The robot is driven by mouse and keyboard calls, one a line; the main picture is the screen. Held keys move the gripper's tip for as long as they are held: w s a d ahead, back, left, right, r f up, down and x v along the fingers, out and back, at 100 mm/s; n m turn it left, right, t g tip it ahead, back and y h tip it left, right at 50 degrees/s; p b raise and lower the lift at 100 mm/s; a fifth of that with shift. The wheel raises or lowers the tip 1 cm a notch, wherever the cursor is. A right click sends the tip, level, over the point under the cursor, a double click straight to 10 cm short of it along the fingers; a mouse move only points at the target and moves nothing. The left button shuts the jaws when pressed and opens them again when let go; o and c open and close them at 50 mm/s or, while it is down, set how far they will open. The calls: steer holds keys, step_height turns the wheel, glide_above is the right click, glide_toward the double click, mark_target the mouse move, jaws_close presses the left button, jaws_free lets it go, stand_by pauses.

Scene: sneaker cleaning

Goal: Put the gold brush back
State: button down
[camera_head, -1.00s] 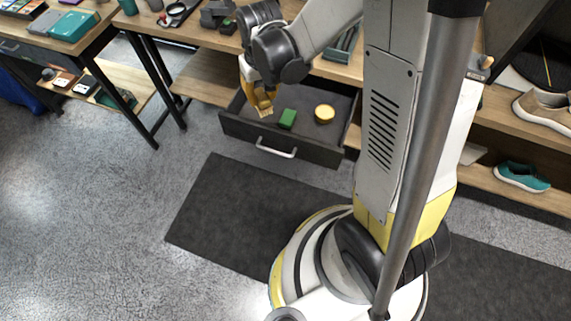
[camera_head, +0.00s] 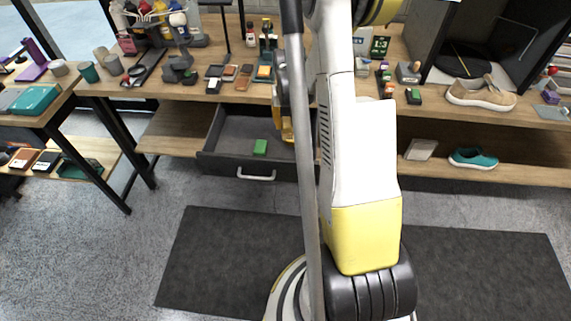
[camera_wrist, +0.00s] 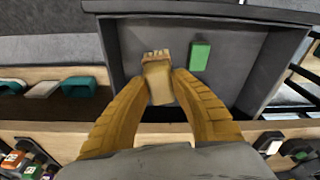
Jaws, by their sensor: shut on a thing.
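The gold brush (camera_wrist: 158,82) is a tan block with short bristles at its far end. In the wrist view it sits between the fingertips of my gripper (camera_wrist: 161,90), which is shut on it. The brush is over the open dark drawer (camera_wrist: 132,42). In the head view my gripper (camera_head: 285,125) hangs over the right part of the drawer (camera_head: 213,160), partly covered by my pole and arm. A green block (camera_head: 260,147) lies in the drawer, right of the brush in the wrist view (camera_wrist: 200,56). Whether the brush touches the drawer floor cannot be told.
The wooden workbench (camera_head: 205,97) above the drawer carries bottles, small boxes and a tan sneaker (camera_head: 480,95). A teal shoe (camera_head: 473,158) is on the lower shelf at right. The drawer's left side is clear.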

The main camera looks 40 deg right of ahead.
steer(key=s+d+f+m, duration=0.2)
steer(key=s+d, duration=0.3)
steer(key=d, duration=0.5)
steer(key=w+a+f+b, duration=0.1)
steer(key=a+f, duration=0.1)
steer(key=a, duration=0.1)
steer(key=w+a+f+b, duration=0.1)
steer(key=a+f+b, duration=0.1)
steer(key=a+f, duration=0.1)
steer(key=w+a+f+b, duration=0.1)
steer(key=a+f, duration=0.1)
steer(key=a, duration=0.3)
steer(key=shift+w+f, duration=0.15)
steer(key=shift+w, duration=0.25)
steer(key=shift+a+f+b, duration=0.1)
steer(key=shift+f+b, duration=1)
steer(key=shift+f, duration=0.85)
steer(key=shift+f, duration=0.1)
steer(key=shift+f, duration=0.15)
steer(key=c, duration=1.2)
jaws_free()
steer(key=shift+r, duration=0.2)
